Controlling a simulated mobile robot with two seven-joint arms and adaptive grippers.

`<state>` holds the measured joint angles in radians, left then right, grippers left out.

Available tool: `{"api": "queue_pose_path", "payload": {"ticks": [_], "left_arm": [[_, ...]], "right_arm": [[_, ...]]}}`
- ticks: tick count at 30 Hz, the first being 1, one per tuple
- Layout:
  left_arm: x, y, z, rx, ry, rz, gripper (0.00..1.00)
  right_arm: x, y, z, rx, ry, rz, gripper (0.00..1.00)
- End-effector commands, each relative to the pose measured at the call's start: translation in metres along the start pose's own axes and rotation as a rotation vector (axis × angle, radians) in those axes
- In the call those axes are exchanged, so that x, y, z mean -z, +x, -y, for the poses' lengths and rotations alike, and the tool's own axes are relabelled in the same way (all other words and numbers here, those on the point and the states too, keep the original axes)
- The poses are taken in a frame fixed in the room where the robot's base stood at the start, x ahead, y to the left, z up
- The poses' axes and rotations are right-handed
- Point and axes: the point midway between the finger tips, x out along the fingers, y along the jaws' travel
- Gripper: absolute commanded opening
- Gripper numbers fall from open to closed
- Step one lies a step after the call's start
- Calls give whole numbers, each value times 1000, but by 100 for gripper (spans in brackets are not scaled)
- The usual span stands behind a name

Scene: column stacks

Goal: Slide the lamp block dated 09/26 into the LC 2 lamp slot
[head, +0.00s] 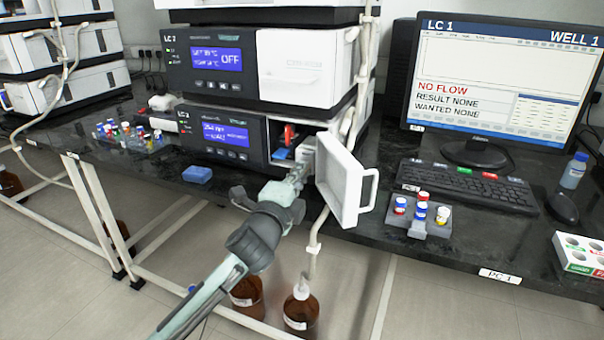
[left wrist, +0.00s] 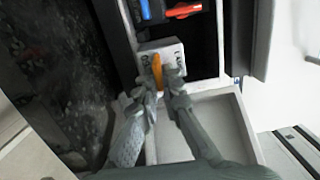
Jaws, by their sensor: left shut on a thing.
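My left gripper (head: 301,168) reaches into the open front compartment of the lower unit (head: 222,136) in the middle stack. It is shut on a pale lamp block (head: 308,147). In the left wrist view the fingertips (left wrist: 165,85) hold the lamp block (left wrist: 158,50) by its near side, with an orange part between them. The block has dark lettering, too small to read as a date. It sits at the compartment mouth; how deep is hidden. A red part (head: 289,133) and a blue part (head: 281,154) are inside, left of the block. The right gripper is not in view.
The unit's white door (head: 343,182) stands open right of my gripper. A tubing bundle (head: 360,75) hangs beside the stack. A blue block (head: 197,174) lies on the dark bench at left. A vial rack (head: 417,226) and keyboard (head: 462,186) are at right. Another stack (head: 62,50) stands far left.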

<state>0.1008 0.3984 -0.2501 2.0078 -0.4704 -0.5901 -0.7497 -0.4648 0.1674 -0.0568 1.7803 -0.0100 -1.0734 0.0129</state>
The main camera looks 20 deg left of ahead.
Motion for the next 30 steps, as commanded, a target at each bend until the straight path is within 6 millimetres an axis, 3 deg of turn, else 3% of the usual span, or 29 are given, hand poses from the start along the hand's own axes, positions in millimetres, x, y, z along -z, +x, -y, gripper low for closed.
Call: {"api": "queue_pose_path", "payload": {"ticks": [8,9,15,25,30], "left_arm": [[0,0,1,3,0,-1,0],[0,0,1,3,0,-1,9],[0,0,1,2,0,0,30],[0,-3,-2,-3,0,0,30],[0,-27,-2,-4,0,-1,30]], "right_arm": [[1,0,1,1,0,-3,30],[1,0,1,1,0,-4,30],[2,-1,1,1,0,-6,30],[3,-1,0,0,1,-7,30],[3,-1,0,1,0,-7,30]]}}
